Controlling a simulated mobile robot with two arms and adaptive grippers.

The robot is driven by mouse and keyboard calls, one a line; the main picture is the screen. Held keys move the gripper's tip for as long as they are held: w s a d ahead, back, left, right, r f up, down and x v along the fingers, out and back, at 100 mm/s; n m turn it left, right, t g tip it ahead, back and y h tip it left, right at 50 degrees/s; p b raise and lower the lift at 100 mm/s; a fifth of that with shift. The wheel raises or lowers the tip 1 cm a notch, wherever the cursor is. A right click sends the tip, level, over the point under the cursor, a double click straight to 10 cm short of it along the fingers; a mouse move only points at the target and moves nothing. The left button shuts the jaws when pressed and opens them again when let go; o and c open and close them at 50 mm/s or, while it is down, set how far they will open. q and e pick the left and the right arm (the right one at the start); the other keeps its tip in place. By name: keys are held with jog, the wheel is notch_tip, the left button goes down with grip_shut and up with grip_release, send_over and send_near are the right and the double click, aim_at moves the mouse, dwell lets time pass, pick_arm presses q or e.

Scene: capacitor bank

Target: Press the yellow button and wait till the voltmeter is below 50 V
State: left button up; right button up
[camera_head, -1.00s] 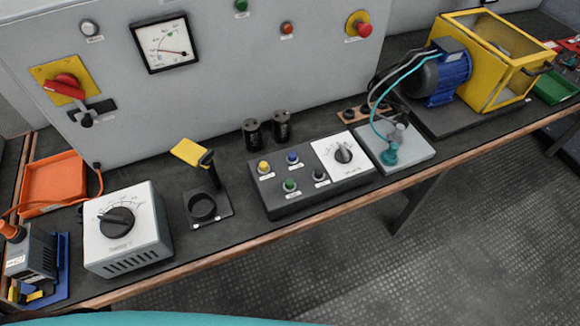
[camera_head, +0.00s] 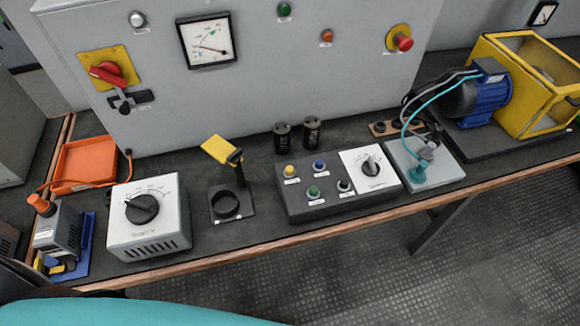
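The yellow button (camera_head: 290,171) is at the back left of a dark control box on the bench. Blue, green and black buttons sit around it on the same box. The voltmeter appears to be the square, black-framed dial (camera_head: 207,40) on the grey cabinet front. Its red needle points to the lower right; the scale numbers are too small to read. Neither of my grippers is in view, and nothing touches the yellow button.
The control box (camera_head: 320,212) also carries a white dial plate (camera_head: 371,169). Two black capacitors (camera_head: 312,132) stand behind it. A yellow-handled stand (camera_head: 222,150) and a grey dial unit (camera_head: 148,217) are to its left. A teal-plugged plate (camera_head: 424,165) is to its right.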

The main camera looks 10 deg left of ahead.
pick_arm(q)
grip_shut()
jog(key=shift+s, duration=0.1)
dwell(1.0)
